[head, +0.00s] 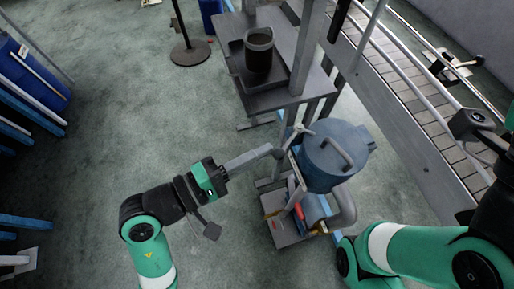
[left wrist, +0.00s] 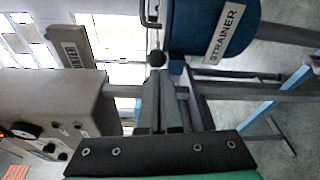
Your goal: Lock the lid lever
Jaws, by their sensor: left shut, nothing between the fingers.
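The blue strainer (head: 322,172) stands right of centre in the head view, with a round lid (head: 325,140) on top and a bar handle across it. A lever with a dark ball knob (head: 278,150) sticks out at the strainer's left side. My left gripper (head: 268,151) is shut and empty, its tips close to the ball knob. In the left wrist view the ball knob (left wrist: 156,59) shows just beyond the shut fingers; I cannot tell whether they touch. The strainer (left wrist: 212,28) carries a STRAINER label there. My right arm enters at the right, its fingers out of view.
A dark pot (head: 258,52) stands on a grey stand (head: 233,25) behind the strainer. A conveyor (head: 410,120) runs along the right. Pump parts (head: 300,215) sit below the strainer. The left wrist view shows a control box (left wrist: 50,115).

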